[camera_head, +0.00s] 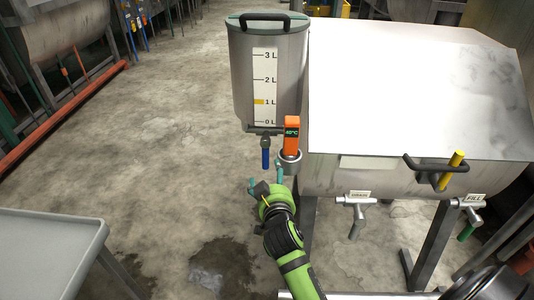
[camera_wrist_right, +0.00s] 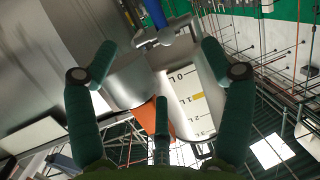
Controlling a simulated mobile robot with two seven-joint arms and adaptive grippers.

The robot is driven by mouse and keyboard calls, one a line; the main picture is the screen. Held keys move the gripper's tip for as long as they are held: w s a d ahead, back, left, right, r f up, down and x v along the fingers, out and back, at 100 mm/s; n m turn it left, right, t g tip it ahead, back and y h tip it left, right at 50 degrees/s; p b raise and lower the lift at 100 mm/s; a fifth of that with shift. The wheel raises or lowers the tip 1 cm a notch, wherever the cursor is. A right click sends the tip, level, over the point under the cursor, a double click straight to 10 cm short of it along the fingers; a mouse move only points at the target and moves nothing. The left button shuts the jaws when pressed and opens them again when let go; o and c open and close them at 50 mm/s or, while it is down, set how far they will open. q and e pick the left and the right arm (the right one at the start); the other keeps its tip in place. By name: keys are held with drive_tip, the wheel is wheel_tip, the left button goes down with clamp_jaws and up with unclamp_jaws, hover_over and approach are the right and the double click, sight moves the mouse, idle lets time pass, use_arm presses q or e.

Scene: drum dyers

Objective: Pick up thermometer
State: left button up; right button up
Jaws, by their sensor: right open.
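The thermometer (camera_head: 291,135) is an orange body with a small dark display, standing upright in a round metal holder (camera_head: 290,163) on the machine's left side. My right gripper (camera_head: 266,180) is open and empty just below and slightly left of the holder, apart from the thermometer in the picture. In the right wrist view, the teal fingers of the right gripper (camera_wrist_right: 158,60) are spread wide. An orange part of the thermometer (camera_wrist_right: 148,112) shows behind the middle finger, which partly hides it. My left gripper is not in view.
A metal measuring tank (camera_head: 241,85) with a litre scale and a blue-handled valve (camera_head: 265,157) is close on the left. The large metal machine (camera_head: 400,90) fills the right, with drain (camera_head: 357,212) and fill (camera_head: 470,208) taps. A grey table (camera_head: 50,235) stands lower left. Floor between is free.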

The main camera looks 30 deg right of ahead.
sight(296, 135)
drive_tip(key=s+d+r+m+h, duration=0.1)
drive_tip(key=r, duration=0.2)
drive_tip(key=d+r+m+h+b, duration=0.1)
drive_tip(key=r, duration=0.2)
drive_tip(key=s+d+r+m+t+h+b, duration=0.1)
drive_tip(key=d+r, duration=0.1)
drive_tip(key=r, duration=0.2)
drive_tip(key=shift+s+r, duration=0.1)
drive_tip(key=shift+s, duration=0.25)
drive_tip(key=shift+w+d+r, duration=0.25)
drive_tip(key=w+d, duration=0.1)
drive_tip(key=w+d+p, duration=0.1)
drive_tip(key=w+d, duration=0.1)
drive_tip(key=shift+w+r+p, duration=0.1)
drive_tip(key=shift+r+p, duration=0.2)
drive_tip(key=shift+r, duration=0.05)
drive_tip(key=shift+x, duration=1)
drive_tip(key=shift+a+f, duration=0.1)
drive_tip(key=shift+f, duration=0.05)
drive_tip(key=c, duration=1.4)
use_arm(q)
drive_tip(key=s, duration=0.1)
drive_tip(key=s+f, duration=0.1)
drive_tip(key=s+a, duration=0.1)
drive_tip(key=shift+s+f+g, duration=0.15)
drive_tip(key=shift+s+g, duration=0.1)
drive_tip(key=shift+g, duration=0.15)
use_arm(e)
drive_tip(key=shift+c, duration=0.8)
